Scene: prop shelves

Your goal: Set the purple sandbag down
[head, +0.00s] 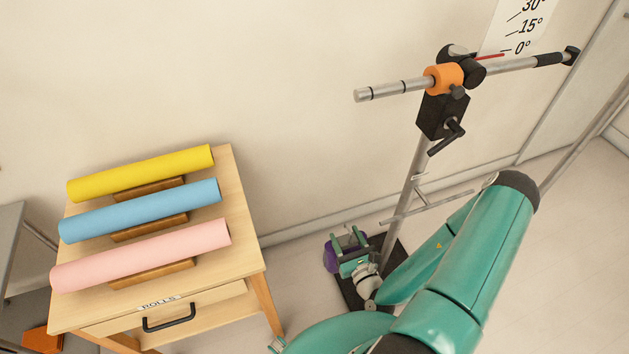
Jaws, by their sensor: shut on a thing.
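The purple sandbag (331,257) shows in the head view low beside the foot of the metal stand, partly hidden by my gripper. My gripper (345,241) is shut on the sandbag from above and to its right. The sandbag is at the left edge of the stand's dark base plate (350,288); I cannot tell whether it touches the plate or the floor. My teal arm reaches down to it from the lower right and hides part of the base plate.
The stand's upright pole (408,190) carries a crossbar (392,89) with an orange clamp (443,77). A wooden table (236,240) at left holds yellow (140,173), blue (140,210) and pink rolls (140,255). An orange block (42,340) sits lower left. Floor at right is clear.

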